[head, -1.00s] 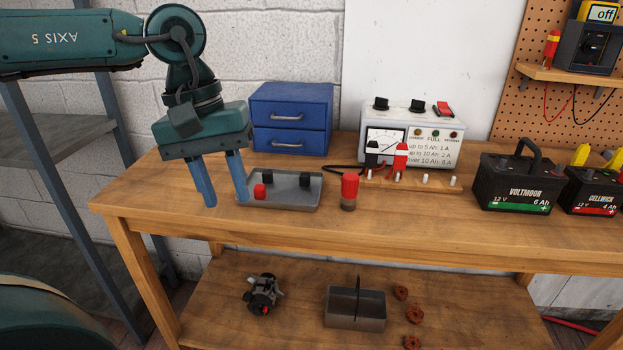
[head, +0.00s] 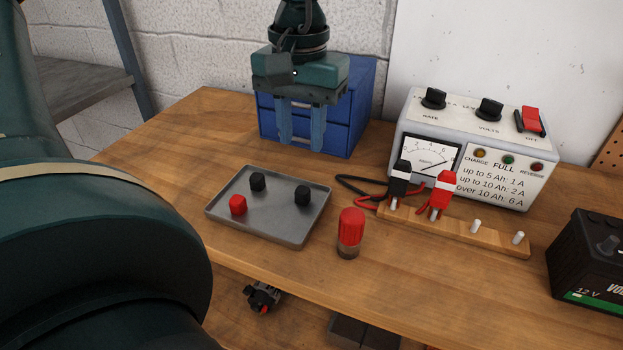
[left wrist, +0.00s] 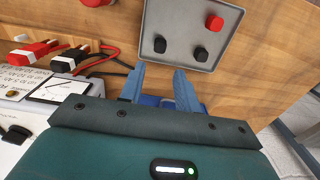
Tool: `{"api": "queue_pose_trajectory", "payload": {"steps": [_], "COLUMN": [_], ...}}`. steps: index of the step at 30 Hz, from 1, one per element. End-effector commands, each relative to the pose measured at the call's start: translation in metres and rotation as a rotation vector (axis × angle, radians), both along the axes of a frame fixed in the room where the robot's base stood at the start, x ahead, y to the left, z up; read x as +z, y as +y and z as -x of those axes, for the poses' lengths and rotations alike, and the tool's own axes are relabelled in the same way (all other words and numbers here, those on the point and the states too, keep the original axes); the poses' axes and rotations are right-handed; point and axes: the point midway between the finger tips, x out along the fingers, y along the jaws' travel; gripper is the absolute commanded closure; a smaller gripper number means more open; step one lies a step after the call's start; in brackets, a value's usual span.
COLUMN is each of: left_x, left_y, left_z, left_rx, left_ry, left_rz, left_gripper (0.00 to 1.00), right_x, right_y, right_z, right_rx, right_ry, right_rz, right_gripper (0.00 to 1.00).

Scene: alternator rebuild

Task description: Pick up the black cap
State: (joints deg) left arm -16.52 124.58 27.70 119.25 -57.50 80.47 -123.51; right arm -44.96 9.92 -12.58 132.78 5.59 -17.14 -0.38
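Two small black caps stand in a shallow grey metal tray (head: 272,234) on the workbench: one at the back left (head: 257,182), one at the right (head: 304,196). A red cap (head: 237,205) stands near the tray's left corner. My left gripper (head: 301,148) points down behind the tray, in front of the blue drawers, with its blue fingers apart and nothing between them. In the left wrist view the fingers (left wrist: 160,85) show just short of the tray (left wrist: 174,15), near the two black caps (left wrist: 160,44) (left wrist: 201,54). My right gripper is out of view.
A red-topped container (head: 350,232) stands right of the tray. The blue drawer unit (head: 352,105) is behind my gripper. A charger (head: 475,145), its red and black clamps on a wooden rail (head: 455,228), and a battery (head: 590,260) are to the right. Bench is clear left of the tray.

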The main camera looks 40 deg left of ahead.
Motion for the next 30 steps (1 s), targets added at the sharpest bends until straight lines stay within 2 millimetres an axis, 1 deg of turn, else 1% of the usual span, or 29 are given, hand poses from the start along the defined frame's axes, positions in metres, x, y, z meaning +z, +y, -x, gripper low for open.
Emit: {"api": "queue_pose_trajectory", "payload": {"steps": [1, 6, 11, 14, 21, 25, 30], "left_x": [-0.013, -0.042, -0.053, -0.061, -0.097, -0.104, -0.105], "left_y": [0.0, 0.0, 0.0, 0.0, 0.0, 0.0, 0.0], "left_z": [0.001, 0.0, 0.0, 0.0, 0.0, -0.001, -0.001], "left_rx": [-0.001, 0.0, 0.0, 0.0, 0.0, 0.0, 0.0], "left_ry": [0.006, 0.004, 0.002, 0.003, 0.005, 0.003, 0.002], "left_rz": [0.0, 0.0, 0.001, 0.002, 0.001, 0.002, 0.002], "left_gripper": [0.67, 0.67, 0.67, 0.67, 0.67, 0.67, 0.67], "right_x": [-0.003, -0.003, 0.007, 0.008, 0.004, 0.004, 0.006], "right_y": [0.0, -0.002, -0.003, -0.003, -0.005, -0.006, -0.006], "right_z": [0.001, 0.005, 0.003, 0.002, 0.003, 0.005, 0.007], "right_rx": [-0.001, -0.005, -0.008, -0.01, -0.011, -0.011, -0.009], "right_ry": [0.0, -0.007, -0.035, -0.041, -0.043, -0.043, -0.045], "right_rz": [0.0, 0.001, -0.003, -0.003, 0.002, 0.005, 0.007], "right_gripper": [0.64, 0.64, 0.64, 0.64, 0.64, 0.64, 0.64]}}
